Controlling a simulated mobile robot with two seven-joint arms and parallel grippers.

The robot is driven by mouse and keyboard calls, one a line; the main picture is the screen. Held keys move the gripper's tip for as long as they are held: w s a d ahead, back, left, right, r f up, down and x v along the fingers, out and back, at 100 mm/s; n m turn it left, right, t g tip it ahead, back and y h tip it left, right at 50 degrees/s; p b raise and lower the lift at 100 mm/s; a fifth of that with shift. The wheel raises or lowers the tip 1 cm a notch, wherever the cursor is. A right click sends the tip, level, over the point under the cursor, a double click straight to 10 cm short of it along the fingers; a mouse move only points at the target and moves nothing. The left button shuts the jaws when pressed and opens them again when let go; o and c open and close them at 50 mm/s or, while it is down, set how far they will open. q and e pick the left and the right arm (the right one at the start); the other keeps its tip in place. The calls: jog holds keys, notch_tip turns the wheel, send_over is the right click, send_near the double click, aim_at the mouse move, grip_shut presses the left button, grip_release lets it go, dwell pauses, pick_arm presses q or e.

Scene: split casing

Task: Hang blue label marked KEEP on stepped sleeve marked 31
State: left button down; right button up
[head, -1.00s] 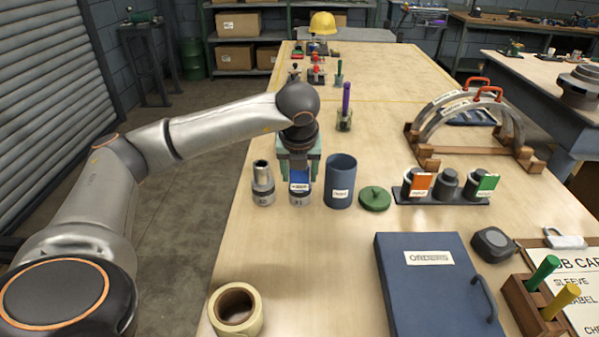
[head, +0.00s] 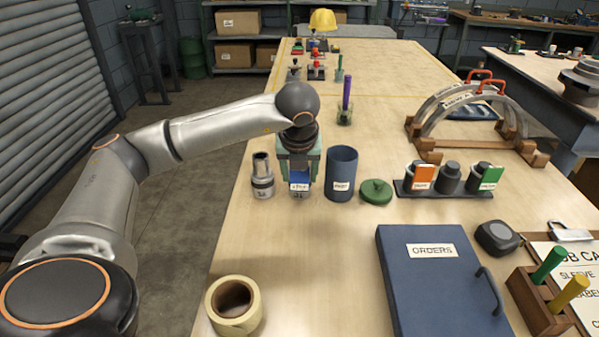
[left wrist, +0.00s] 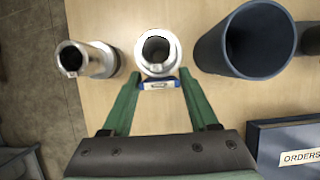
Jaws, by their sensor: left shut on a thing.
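The blue label (head: 299,177) with a white strip is between the fingers of my left gripper (head: 300,184); its lettering is too small to read. In the left wrist view the label (left wrist: 159,84) is at the near side of the round open top of the stepped sleeve (left wrist: 157,48), between the green fingers (left wrist: 165,97). I cannot tell whether it rests on the sleeve. In the head view the sleeve marked 31 (head: 299,195) stands upright, mostly hidden behind label and gripper. My right gripper is not in view.
A similar metal sleeve (head: 262,178) stands close on the left. A blue cup (head: 341,175) stands close on the right, with a green lid (head: 376,191) beside it. A tape roll (head: 235,305) and a blue ORDERS folder (head: 430,290) lie nearer. The table between is clear.

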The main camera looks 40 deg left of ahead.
pick_arm(q)
jog(key=shift+c, duration=0.4)
grip_release()
jog(key=shift+r+p, duration=2.7)
jog(key=shift+r, duration=1.3)
jog(key=shift+s+f, duration=0.1)
